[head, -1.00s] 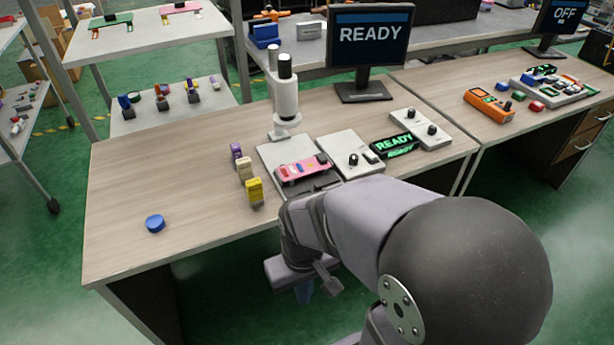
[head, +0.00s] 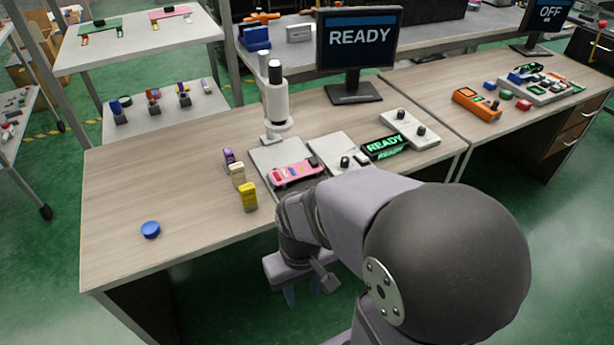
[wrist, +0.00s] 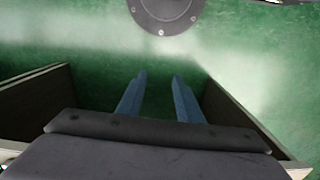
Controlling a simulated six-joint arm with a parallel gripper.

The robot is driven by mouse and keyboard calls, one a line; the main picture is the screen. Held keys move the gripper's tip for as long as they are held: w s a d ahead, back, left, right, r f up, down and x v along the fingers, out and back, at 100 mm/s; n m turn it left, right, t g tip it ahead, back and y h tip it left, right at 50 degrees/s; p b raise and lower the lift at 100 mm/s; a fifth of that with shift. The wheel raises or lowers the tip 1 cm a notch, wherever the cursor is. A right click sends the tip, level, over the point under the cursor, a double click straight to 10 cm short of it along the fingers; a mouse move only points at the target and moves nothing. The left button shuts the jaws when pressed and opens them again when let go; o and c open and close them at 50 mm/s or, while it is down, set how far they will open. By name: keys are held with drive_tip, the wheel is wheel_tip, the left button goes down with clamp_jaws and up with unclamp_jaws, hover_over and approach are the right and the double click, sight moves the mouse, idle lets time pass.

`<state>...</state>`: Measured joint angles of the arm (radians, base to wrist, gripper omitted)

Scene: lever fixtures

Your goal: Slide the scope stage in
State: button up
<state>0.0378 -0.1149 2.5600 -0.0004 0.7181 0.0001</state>
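The scope (head: 274,105) is a white upright column with a black eyepiece, standing on a light grey base plate (head: 268,153) on the near desk. A pink board (head: 296,173) with small coloured parts lies at the front of this plate, where the stage is. My arm partly hides that front area, so I cannot tell how far the stage sticks out. My gripper (head: 302,293) hangs below the desk's front edge, apart from the scope. In the wrist view its two blue fingers (wrist: 158,88) are spread with nothing between them.
A grey control panel (head: 335,150) and a small green READY display (head: 385,146) sit right of the scope. Purple, cream and yellow blocks (head: 248,197) stand left of it. A blue puck (head: 150,230) lies on the otherwise clear left desk. A READY monitor (head: 357,50) stands behind.

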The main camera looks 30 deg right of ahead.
wheel_tip(320, 180, up, 3)
drive_tip(key=s+d+m+g+p, duration=0.1)
drive_tip(key=s+g+p, duration=0.1)
drive_tip(key=p, duration=0.2)
drive_tip(key=t+p, duration=0.2)
drive_tip(key=p, duration=0.8)
approach(310, 183)
drive_tip(key=shift+n, duration=0.3)
drive_tip(key=s, duration=0.1)
drive_tip(key=s+a+r, duration=0.2)
drive_tip(key=shift+s, duration=0.3)
drive_tip(key=shift+s+n, duration=0.35)
drive_tip(key=shift+n, duration=0.05)
drive_tip(key=shift+f, duration=0.1)
drive_tip(key=shift+f+p, duration=1)
drive_tip(key=shift+f, duration=2.6)
clamp_jaws()
